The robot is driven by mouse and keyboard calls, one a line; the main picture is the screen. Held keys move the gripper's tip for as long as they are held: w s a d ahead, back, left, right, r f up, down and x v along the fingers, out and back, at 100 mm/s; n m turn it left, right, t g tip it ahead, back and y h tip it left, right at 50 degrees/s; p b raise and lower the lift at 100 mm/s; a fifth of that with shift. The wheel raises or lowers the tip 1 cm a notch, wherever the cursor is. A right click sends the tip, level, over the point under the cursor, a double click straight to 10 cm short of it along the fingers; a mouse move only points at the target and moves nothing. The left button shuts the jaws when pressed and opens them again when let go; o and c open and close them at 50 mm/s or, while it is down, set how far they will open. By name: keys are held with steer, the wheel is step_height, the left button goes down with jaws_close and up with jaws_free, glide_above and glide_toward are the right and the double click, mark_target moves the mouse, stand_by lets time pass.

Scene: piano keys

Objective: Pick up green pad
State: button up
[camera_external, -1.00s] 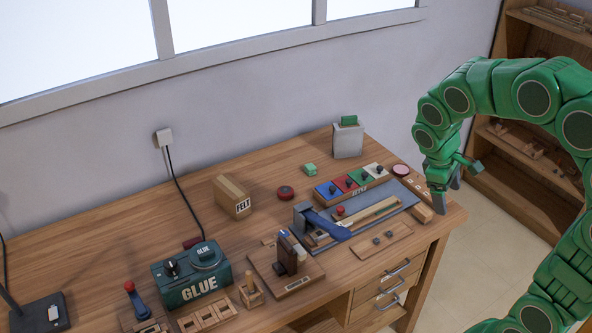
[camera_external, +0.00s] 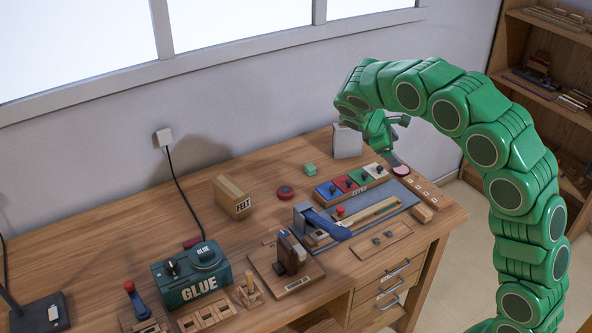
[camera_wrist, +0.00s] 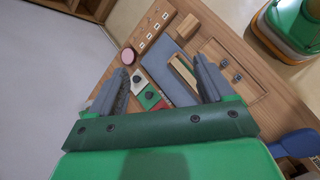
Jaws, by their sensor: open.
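A green tile with a dark knob (camera_external: 362,175) sits in a row of blue, red, green and white tiles at the right of the workbench. In the wrist view the green tile (camera_wrist: 150,97) shows between my fingers, beyond the gripper body. A small plain green block (camera_external: 310,169) lies farther back on the bench. I cannot tell for sure which is the green pad. My gripper (camera_external: 396,160) is open and empty, above and to the right of the tile row; its spread fingers (camera_wrist: 162,66) show in the wrist view.
A grey upright holder (camera_external: 347,142) stands behind the tiles, partly covered by my arm. A round pink-topped piece (camera_external: 401,170) is near my gripper. A grey mat (camera_external: 408,195) with wooden parts lies in front.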

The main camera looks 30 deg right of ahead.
steer(key=w+f+n+t+h, duration=0.1)
steer(key=w+f+n+h, duration=0.2)
steer(key=w, duration=0.6)
steer(key=n+t+h, duration=0.2)
steer(key=n+t, duration=0.2)
steer(key=n, duration=0.4)
glide_toward(309, 167)
steer(key=d, duration=0.3)
steer(key=shift+s+d+r, duration=0.1)
steer(key=shift+s+d, duration=0.05)
steer(key=shift+d, duration=0.2)
steer(key=shift+w+a+f+n+t, duration=0.3)
steer(key=shift+f+n, duration=0.1)
steer(key=shift+f, duration=0.1)
steer(key=shift+f+x, duration=0.15)
steer(key=shift+x, duration=1.8)
steer(key=shift+f+x, duration=0.2)
steer(key=shift+x, duration=1.7)
steer(key=shift+a, duration=0.15)
steer(key=c, duration=1.1)
steer(key=shift+o, duration=0.2)
steer(key=shift+r, duration=0.1)
